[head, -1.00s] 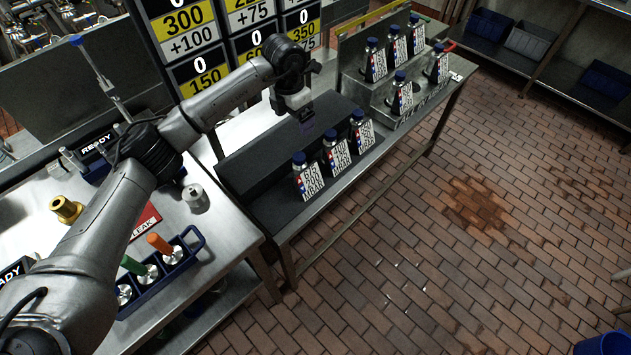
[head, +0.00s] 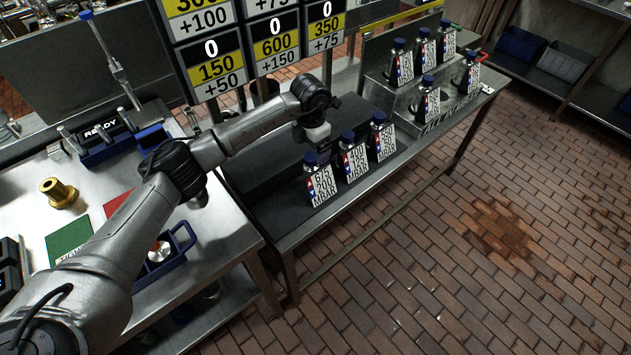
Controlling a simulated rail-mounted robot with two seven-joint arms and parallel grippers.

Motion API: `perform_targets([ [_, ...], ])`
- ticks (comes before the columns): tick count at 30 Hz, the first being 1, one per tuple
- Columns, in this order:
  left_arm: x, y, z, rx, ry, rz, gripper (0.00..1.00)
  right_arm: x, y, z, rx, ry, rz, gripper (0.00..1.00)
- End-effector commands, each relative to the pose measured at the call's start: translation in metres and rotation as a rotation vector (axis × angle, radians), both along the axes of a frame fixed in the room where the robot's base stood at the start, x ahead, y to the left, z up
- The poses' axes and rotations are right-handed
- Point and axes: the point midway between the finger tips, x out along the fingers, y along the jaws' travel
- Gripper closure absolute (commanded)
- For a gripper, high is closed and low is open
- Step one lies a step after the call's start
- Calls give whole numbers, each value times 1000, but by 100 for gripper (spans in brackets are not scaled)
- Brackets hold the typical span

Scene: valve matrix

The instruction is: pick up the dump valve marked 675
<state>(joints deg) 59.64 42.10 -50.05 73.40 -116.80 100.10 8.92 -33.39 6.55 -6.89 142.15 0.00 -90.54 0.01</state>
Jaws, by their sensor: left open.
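The dump valve marked 675 (head: 321,186) stands upright at the left end of a row of three on the dark bench top. It has a blue cap and a white tag. The valve marked 400 (head: 355,162) stands beside it, and another tagged valve (head: 384,142) stands at the row's right end. My left gripper (head: 326,148) is open, just behind and above the caps of the 675 and 400 valves. Its fingertips are small and dark, and I cannot tell whether they touch anything. My right gripper is not in view.
More tagged valves (head: 429,105) stand on a stepped metal rack (head: 393,100) at the right end of the bench. A number board (head: 262,47) hangs behind my left arm. The left table (head: 30,175) holds a brass fitting (head: 58,193) and a blue tray (head: 178,258).

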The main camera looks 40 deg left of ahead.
Motion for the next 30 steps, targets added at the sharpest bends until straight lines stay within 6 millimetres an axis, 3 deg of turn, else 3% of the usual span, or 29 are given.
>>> perform_targets([
  [11,0,0,-18,-1,1,0,8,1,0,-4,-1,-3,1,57],
  [21,-1,-1,-60,-1,1,0,8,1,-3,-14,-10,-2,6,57],
  [30,-1,0,-63,0,0,0,10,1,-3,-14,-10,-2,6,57],
])
